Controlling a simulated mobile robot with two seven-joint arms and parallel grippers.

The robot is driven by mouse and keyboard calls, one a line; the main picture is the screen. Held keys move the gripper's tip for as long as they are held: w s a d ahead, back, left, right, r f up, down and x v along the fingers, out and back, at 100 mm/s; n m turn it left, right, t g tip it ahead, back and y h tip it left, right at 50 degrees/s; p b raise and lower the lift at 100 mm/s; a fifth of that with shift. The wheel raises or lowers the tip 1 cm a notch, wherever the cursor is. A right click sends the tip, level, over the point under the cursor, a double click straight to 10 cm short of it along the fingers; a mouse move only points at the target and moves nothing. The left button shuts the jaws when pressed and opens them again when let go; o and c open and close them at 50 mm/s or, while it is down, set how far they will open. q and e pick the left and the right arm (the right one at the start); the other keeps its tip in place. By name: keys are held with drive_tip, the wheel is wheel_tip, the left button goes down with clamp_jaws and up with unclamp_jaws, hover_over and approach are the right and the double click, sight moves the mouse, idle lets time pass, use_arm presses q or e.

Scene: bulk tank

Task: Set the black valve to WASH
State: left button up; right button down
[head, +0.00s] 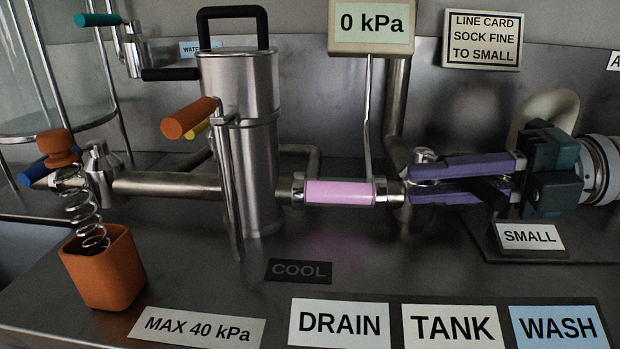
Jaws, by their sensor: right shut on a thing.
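The black valve's handle (488,190) is a short dark bar at the right end of the pipe line, past the pink sight tube. It shows between the purple fingers of my right gripper (420,180), which reaches in from the right and is shut on it. The fingers hide much of the valve body, so its exact setting cannot be read. The visible part of the handle slants down to the right. On the bench front are the labels DRAIN (339,324), TANK (453,326) and blue WASH (557,328). My left gripper is not in view.
A steel filter housing (240,130) with orange and yellow handles stands left of the pink sight tube (339,192). A gauge (372,24) reads 0 kPa above. An orange cup (103,268) with a spring is at left. A SMALL label (530,236) sits below my right gripper.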

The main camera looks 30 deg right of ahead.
drive_tip(key=shift+d, duration=0.1)
idle(0.4)
drive_tip(key=c, duration=0.8)
unclamp_jaws()
drive_tip(key=p+v, duration=0.1)
drive_tip(key=v, duration=0.9)
drive_tip(key=shift+w, duration=0.1)
